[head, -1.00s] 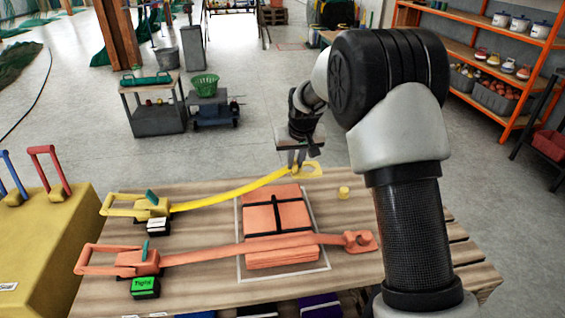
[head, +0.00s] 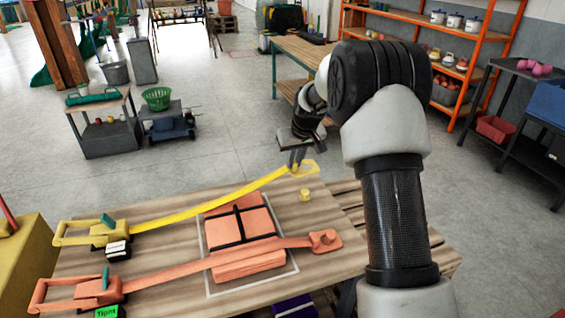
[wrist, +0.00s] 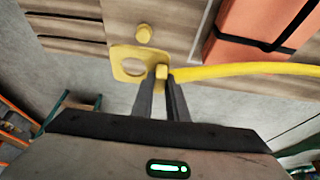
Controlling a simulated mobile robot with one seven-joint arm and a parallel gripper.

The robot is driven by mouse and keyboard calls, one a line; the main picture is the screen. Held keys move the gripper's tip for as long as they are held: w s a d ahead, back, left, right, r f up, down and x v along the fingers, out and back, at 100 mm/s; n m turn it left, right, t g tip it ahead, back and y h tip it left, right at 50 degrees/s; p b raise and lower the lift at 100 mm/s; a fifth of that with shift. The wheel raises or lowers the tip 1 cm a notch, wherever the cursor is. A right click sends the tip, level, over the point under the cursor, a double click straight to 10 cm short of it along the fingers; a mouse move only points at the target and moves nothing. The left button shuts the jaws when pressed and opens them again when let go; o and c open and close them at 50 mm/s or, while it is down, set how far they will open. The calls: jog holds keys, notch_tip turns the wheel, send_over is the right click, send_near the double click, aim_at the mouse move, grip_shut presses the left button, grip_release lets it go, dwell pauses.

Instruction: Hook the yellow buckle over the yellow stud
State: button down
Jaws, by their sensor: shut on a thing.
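The yellow buckle (wrist: 131,64) is a flat plate with a round hole, at the end of a yellow strap (head: 210,208). My gripper (head: 295,168) is shut on the buckle's strap end and holds it at the far edge of the table. The yellow stud (head: 305,194) stands on the table just nearer than the buckle; in the wrist view the stud (wrist: 144,33) shows above the buckle plate, apart from it and outside the hole. The strap runs left to a yellow ratchet (head: 105,232). Buckle height above the table is hard to tell.
An orange strap (head: 180,275) crosses an orange bundle (head: 240,222) and ends in an orange buckle (head: 325,241) at right. The wooden table (head: 340,215) has bare planks around the stud. A yellow box (head: 20,262) stands at left.

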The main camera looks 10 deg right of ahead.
notch_tip(320, 180, down, 12)
jog(key=b, duration=0.7)
jog(key=shift+f+b, duration=0.2)
jog(key=shift+b, duration=0.15)
jog(key=c, duration=1.7)
grip_release()
jog(key=shift+d, duration=0.1)
jog(key=shift+o, duration=0.2)
